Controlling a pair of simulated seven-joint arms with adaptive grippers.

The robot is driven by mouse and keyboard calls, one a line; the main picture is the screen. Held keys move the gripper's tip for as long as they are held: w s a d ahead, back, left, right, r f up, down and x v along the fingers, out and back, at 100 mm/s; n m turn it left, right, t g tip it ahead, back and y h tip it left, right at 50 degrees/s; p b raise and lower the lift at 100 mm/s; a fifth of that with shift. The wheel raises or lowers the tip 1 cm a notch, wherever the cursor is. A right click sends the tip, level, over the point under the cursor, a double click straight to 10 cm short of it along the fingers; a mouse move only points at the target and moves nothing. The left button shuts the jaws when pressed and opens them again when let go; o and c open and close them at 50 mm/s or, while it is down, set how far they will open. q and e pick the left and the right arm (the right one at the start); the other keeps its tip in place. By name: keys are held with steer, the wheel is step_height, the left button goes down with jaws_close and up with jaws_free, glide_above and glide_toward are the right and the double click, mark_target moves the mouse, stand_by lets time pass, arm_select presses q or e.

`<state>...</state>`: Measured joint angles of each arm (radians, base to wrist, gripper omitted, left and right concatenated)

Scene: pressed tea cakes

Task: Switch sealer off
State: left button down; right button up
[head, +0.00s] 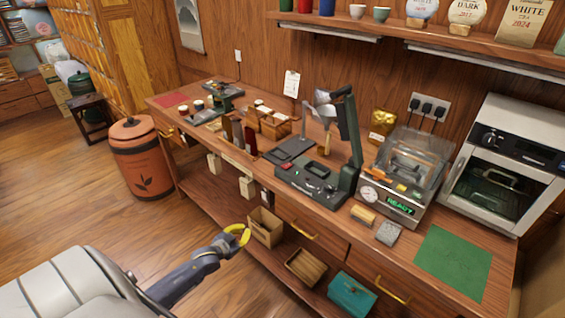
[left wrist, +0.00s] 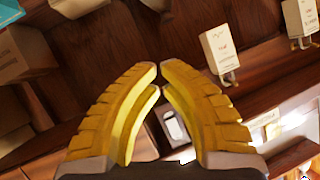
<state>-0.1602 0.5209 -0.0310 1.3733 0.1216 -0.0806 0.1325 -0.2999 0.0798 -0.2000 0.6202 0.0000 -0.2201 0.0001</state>
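The machine that appears to be the sealer (head: 400,180) stands on the counter at the right in the head view. It has a clear lid, a round gauge and a green lit display that appears to read READY. The lid looks lowered. I cannot make out its switch. My left gripper (head: 241,236) is in front of the counter, below its top and well to the left of the sealer. In the left wrist view its yellow fingers (left wrist: 160,73) meet almost at the tips with nothing between them. The sealer is not recognisable there. My right gripper is not in view.
A dark device with a raised arm (head: 315,180) stands left of the sealer. A yellow block (head: 363,214) and grey block (head: 388,233) lie before the sealer. A green mat (head: 453,262) lies bare at right.

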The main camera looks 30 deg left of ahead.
arm_select(q)
steer(key=w+d+r+t+h, duration=0.1)
steer(key=w+d+r+t, duration=0.1)
steer(key=r, duration=0.8)
steer(key=w+d+r+t+h, duration=0.2)
steer(key=d+r, duration=0.1)
steer(key=r, duration=0.8)
steer(key=w+d+r+t+h, duration=0.2)
steer(key=d+r, duration=0.1)
steer(key=r, duration=0.8)
steer(key=shift+r+n, duration=0.25)
steer(key=shift+n, duration=0.05)
steer(key=r, duration=0.2)
glide_above(283, 170)
steer(key=shift+w+f, duration=0.25)
steer(key=shift+f, duration=0.1)
steer(key=shift+s+f, duration=0.15)
steer(key=shift+f, duration=0.7)
steer(key=shift+s+f, duration=0.15)
steer(key=shift+f, duration=0.7)
